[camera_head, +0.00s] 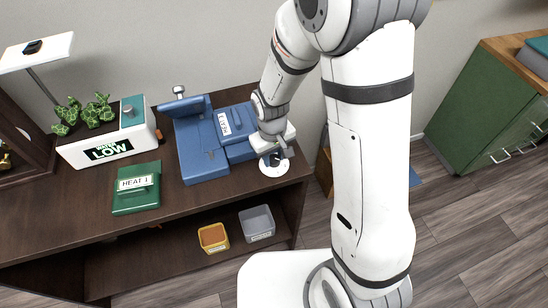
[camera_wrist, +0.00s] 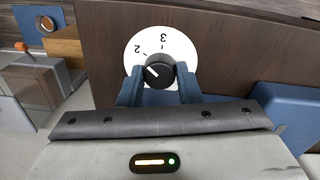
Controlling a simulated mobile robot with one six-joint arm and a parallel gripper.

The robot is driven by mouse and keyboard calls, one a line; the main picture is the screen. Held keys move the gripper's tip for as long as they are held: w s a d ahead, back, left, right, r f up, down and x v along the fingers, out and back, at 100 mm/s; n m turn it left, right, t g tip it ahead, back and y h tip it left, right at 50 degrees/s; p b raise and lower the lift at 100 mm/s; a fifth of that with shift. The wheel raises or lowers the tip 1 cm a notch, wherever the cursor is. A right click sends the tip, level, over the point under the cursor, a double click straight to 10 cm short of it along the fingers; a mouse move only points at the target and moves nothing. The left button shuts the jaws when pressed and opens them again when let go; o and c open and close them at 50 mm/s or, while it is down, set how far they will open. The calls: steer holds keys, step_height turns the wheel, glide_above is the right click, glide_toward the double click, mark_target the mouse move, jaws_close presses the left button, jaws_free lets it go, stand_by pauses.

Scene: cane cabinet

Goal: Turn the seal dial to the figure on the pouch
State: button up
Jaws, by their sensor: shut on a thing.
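The seal dial (camera_wrist: 133,66) is a white disc with a black knob (camera_wrist: 159,71); figures 2 and 3 show in the wrist view, and the rest is hidden. A white line on the knob points up and left, on the 2 side and apart from the 3. My gripper (camera_wrist: 159,84) is shut on the knob, one blue finger on each side. In the head view my gripper (camera_head: 272,145) is over the dial (camera_head: 270,170) at the table's right end. A green pouch (camera_head: 125,205) lies left of it, with a white label that seems to read HEAT 1.
A blue machine (camera_head: 195,155) with a white label stands just left of the dial. A planter (camera_head: 75,155) marked WATER LOW and a lamp (camera_head: 40,50) are at the left. Yellow (camera_head: 213,237) and grey (camera_head: 257,223) bins sit on the shelf below. A green cabinet (camera_head: 470,110) stands right.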

steer(key=m+b, duration=0.2)
steer(key=m, duration=0.3)
steer(key=shift+w, duration=0.1)
steer(key=shift+m+b, duration=0.8)
steer(key=shift+m, duration=1.5)
steer(key=o, duration=1)
steer(key=shift+r, duration=0.1)
